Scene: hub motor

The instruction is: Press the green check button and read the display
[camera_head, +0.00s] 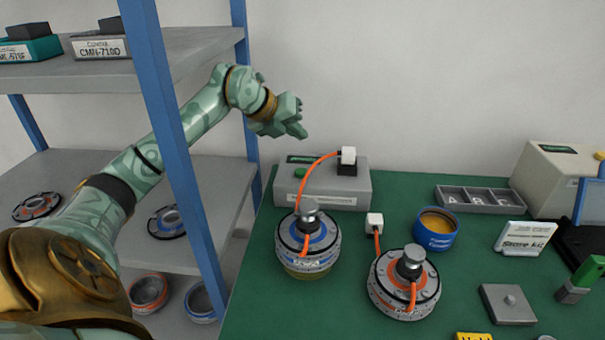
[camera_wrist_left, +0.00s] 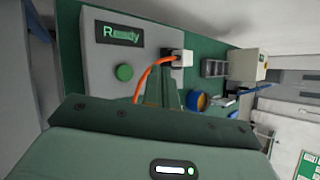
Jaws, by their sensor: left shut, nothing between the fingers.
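The grey tester box (camera_head: 345,190) stands at the back left of the green bench. Its round green button (camera_head: 299,172) and dark display (camera_head: 300,159) are on its left part. In the left wrist view the green button (camera_wrist_left: 124,72) is uncovered, and the display (camera_wrist_left: 120,35) reads "Ready" in green. A white plug (camera_head: 348,156) sits at the box's right side, with an orange cable running to the blue-topped hub motor (camera_head: 309,242). My left gripper (camera_head: 303,134) is shut and empty, above the box and apart from the button. My right gripper is out of view.
A second hub motor (camera_head: 404,283) with an orange top and a loose white plug (camera_head: 374,221) stands to the right. A blue tin (camera_head: 436,230), a divided tray (camera_head: 480,200) and a beige machine (camera_head: 555,178) lie further right. A blue shelf post (camera_head: 172,130) stands before my left arm.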

